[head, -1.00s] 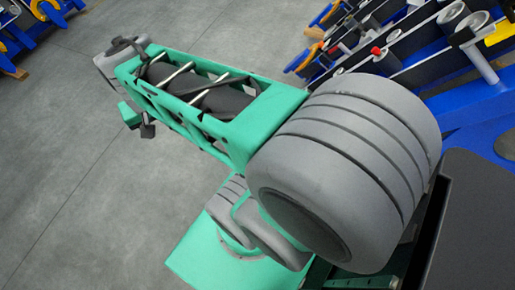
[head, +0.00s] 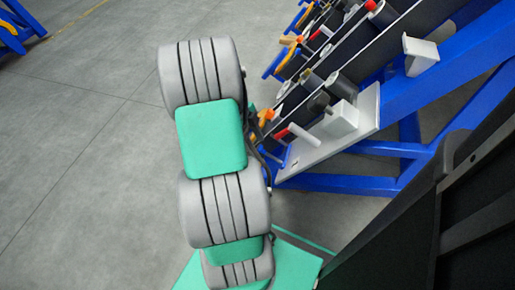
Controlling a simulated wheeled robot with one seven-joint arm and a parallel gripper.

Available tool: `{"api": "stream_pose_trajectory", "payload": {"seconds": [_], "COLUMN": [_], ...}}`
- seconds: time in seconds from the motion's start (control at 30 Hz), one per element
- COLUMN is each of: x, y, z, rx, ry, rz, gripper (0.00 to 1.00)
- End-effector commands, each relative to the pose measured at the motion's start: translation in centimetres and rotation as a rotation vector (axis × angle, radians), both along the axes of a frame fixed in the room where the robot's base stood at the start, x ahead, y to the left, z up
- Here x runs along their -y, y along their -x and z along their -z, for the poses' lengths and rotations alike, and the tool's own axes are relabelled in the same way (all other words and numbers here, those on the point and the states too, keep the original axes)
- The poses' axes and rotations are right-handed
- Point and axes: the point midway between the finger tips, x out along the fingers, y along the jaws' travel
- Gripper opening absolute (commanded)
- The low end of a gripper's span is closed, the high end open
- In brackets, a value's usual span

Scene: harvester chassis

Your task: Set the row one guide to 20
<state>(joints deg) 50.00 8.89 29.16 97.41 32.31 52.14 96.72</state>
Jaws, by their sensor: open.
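The harvester chassis stands at the upper right of the head view, with a blue frame (head: 440,70) and a light grey end plate (head: 325,146). Its rows carry dark bars, grey rollers, white blocks (head: 341,119) and red-tipped rods (head: 302,133). I cannot tell which part is the row one guide, and no scale or number is readable. My green and grey arm fills the middle of the picture, just left of the chassis. My gripper does not show; the arm hides that area.
Blue legs and braces (head: 340,185) of the frame stand to the right of my arm. Another blue structure (head: 18,25) is at the far upper left. The grey concrete floor (head: 80,170) on the left is clear.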

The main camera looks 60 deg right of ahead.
Motion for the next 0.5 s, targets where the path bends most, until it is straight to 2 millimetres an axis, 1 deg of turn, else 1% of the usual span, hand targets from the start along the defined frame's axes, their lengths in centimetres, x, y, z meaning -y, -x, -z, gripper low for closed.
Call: {"api": "stream_pose_trajectory", "payload": {"seconds": [0.03, 0.1, 0.37, 0.5], "x": [0.06, 0.09, 0.10, 0.09], "y": [0.31, 0.56, 0.63, 0.61], "z": [0.91, 1.39, 1.53, 1.53], "rx": [0.000, 0.000, 0.001, 0.001], "ry": [-0.001, -0.001, 0.000, 0.000], "rz": [0.001, 0.001, -0.001, -0.002], "gripper": [0.51, 0.51, 0.51, 0.41]}}
